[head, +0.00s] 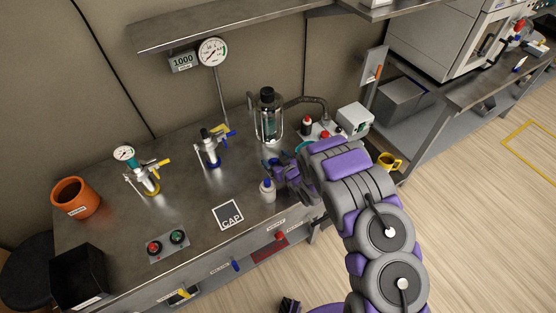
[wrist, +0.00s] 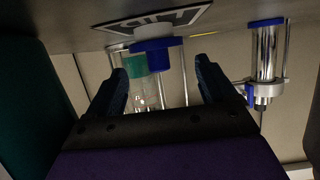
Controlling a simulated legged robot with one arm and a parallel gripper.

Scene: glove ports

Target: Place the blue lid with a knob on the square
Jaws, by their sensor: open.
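A small piece with a blue top and a pale lower part (head: 267,189) stands on the metal bench; I take it for the blue lid with a knob. It shows in the wrist view (wrist: 158,50) between and beyond the fingers. The square (head: 228,214), dark with a white border and the letters CAP, lies to its left and nearer the bench front. It also shows at the top of the wrist view (wrist: 165,18).
A fitting with a blue base (head: 212,160) and a gauged fitting (head: 145,178) stand farther left. A glass vessel with a black top (head: 268,115) stands behind my gripper. An orange pot (head: 76,198) and a button panel (head: 167,244) are left. Bench around the square is clear.

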